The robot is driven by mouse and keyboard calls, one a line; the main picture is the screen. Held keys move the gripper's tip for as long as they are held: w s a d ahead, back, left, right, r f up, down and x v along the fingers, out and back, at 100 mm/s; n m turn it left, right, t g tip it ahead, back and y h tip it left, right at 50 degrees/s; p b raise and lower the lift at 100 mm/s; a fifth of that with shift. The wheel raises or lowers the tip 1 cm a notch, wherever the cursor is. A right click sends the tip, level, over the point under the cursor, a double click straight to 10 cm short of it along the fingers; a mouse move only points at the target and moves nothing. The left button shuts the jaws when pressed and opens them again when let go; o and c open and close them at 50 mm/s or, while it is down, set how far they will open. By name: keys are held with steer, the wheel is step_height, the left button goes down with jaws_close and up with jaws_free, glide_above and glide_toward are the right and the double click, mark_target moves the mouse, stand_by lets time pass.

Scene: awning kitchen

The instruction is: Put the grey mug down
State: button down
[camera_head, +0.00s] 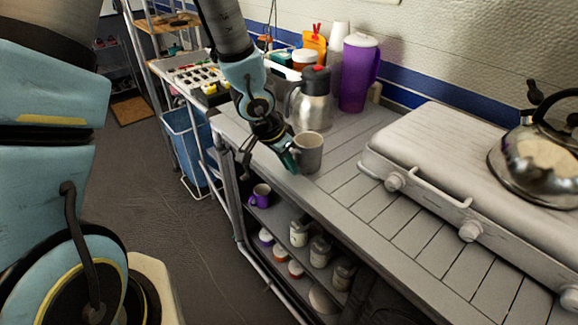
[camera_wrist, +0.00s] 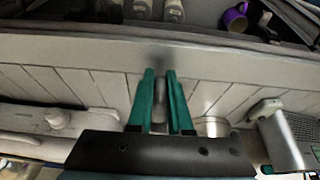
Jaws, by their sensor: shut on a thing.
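The grey mug (camera_head: 309,153) is upright at the front edge of the grey slatted counter (camera_head: 345,200). My gripper (camera_head: 288,158) reaches down on the left side of the mug, its green fingers shut on it. In the wrist view my gripper (camera_wrist: 161,95) shows its two green fingers close together over the counter planks, with a narrow grey piece between them. I cannot tell whether the mug's base touches the counter.
A steel jug (camera_head: 312,100) and a purple pitcher (camera_head: 358,75) stand behind the mug. A white stove (camera_head: 440,150) with a kettle (camera_head: 540,160) is to the right. A purple mug (camera_head: 261,195) and several jars sit on the shelf below. Planks right of the mug are clear.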

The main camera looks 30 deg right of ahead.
steer(key=shift+f, duration=0.2)
steer(key=c, duration=0.8)
jaws_free()
steer(key=shift+r, duration=0.1)
steer(key=shift+c, duration=0.2)
